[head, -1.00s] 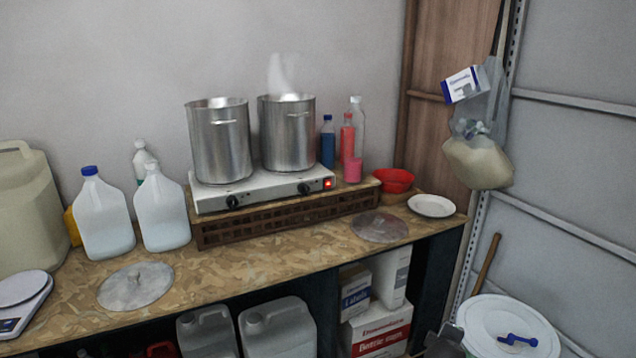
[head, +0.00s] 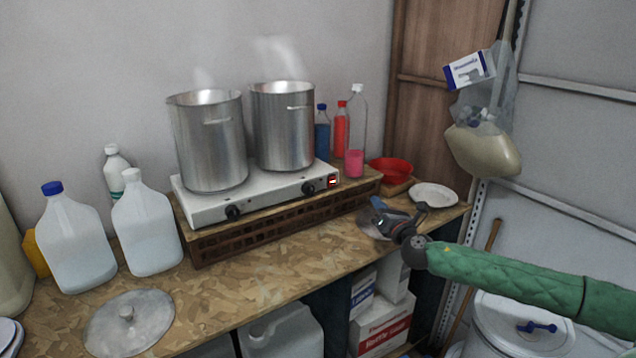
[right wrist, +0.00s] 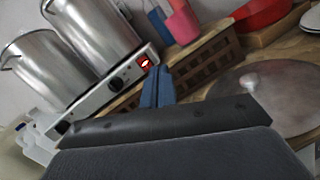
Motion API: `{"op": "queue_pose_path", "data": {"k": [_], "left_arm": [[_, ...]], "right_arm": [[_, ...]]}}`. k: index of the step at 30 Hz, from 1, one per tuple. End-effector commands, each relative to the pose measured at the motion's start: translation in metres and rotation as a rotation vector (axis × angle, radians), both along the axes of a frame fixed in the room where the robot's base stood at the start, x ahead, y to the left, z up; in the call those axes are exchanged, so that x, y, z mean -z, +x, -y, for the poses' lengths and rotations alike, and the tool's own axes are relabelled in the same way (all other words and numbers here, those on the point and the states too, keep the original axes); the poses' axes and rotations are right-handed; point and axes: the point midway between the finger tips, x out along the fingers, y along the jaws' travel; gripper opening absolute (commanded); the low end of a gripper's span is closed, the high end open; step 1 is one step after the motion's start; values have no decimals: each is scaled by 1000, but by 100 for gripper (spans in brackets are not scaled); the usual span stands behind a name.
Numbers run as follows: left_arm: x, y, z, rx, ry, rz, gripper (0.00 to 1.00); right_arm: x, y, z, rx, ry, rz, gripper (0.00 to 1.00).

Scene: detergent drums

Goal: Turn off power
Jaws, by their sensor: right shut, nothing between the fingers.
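The white hot plate (head: 205,209) stands on a brown slatted crate (head: 290,222) on the counter and carries two steaming steel pots (head: 208,140) (head: 284,127). Its power switch (head: 333,181) glows red at the right end of the front face, beside two black knobs; the switch also shows lit in the right wrist view (right wrist: 146,61). My right gripper (head: 377,212) is shut and empty, to the right of the switch and lower in the picture, apart from it. In the right wrist view its blue fingers (right wrist: 158,84) are together, just below the switch. My left gripper is not in view.
A metal lid (head: 370,226) lies behind my right gripper, with a white plate (head: 434,195) and red bowl (head: 390,171) beyond. Bottles (head: 355,135) stand behind the hot plate's right end. White jugs (head: 148,232) and another lid (head: 128,322) are at left.

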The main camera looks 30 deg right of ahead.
Motion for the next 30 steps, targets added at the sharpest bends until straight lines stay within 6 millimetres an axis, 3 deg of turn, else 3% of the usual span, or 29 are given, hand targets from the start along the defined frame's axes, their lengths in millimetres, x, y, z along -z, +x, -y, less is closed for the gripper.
{"op": "queue_pose_path", "data": {"k": [6,10,30], "left_arm": [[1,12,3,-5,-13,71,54],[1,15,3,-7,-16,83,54],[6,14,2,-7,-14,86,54]], "right_arm": [[7,2,-30,-120,-296,-43,0],[10,2,-35,-136,-375,-52,0],[6,8,-35,-127,-404,-50,0]]}}
